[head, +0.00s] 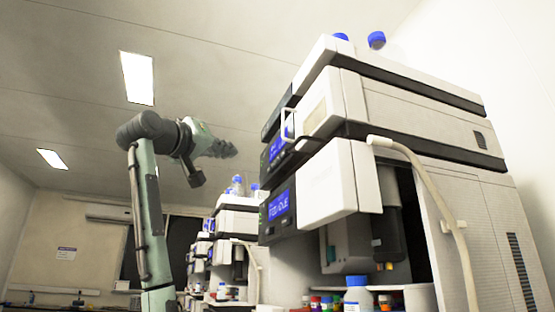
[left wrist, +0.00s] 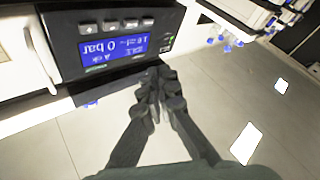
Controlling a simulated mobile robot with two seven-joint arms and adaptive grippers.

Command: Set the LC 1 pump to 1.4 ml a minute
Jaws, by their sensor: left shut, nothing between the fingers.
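My left gripper (head: 228,149) is raised to the left of the nearest LC stack (head: 425,130), apart from it in the head view. Its fingers are shut and empty. In the left wrist view the closed fingertips (left wrist: 160,88) are just beyond the lower edge of a dark panel with a blue display (left wrist: 113,47) and a row of several buttons (left wrist: 115,25). The display shows "0 bar" and smaller text I cannot read surely. In the head view the stack has an upper blue screen (head: 278,150) and a lower one (head: 280,205). My right gripper is not in view.
Bottles with blue caps (head: 377,40) stand on top of the stack. A pale tube (head: 430,180) runs down its side. A white handle (head: 287,125) sticks out at its front. More stacks (head: 235,220) stand behind. Open space lies left of the stack.

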